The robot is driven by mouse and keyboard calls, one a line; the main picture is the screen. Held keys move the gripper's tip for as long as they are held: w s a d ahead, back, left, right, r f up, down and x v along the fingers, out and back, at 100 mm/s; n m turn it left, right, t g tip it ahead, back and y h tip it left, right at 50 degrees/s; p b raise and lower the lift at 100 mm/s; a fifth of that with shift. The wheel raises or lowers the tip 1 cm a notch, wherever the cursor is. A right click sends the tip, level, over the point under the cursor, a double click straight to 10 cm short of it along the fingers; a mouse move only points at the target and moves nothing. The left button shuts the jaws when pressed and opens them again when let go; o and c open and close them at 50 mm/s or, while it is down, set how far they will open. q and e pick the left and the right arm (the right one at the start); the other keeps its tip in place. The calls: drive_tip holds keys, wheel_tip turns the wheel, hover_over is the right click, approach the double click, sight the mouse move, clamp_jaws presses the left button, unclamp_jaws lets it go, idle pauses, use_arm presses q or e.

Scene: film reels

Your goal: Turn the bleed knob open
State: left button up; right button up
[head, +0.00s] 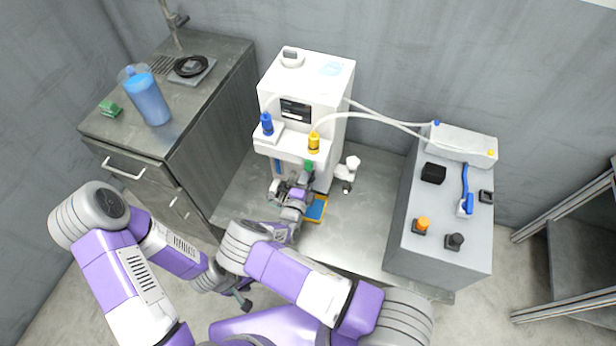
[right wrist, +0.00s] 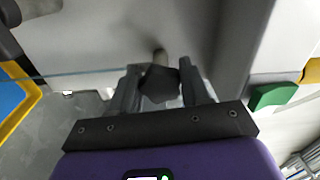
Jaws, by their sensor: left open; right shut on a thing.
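A dark faceted knob (right wrist: 160,86) on a short pale stem shows in the right wrist view, between the fingers of my right gripper (right wrist: 162,78). The fingers are shut on it from both sides. In the head view my right gripper (head: 298,192) is at the lower front of the white machine (head: 335,95), and it hides the knob there. My left gripper (head: 240,300) is open and empty, low in front of the bench and away from the machine. Whether the knob is turned cannot be told.
A green part (right wrist: 272,96) is right of the knob in the right wrist view. A blue tray with a yellow rim (head: 322,202) lies beside my right gripper. A grey cabinet (head: 440,262) with switches stands right; a steel counter (head: 215,62) with a blue-filled jug (head: 147,100) stands left.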

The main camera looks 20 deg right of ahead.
idle(0.5)
drive_tip(key=o, duration=1)
drive_tip(key=shift+s+a, duration=0.1)
drive_tip(key=p+v, duration=0.2)
drive_tip(key=v, duration=0.5)
drive_tip(key=shift+s+a, duration=0.1)
drive_tip(key=shift+s, duration=0.1)
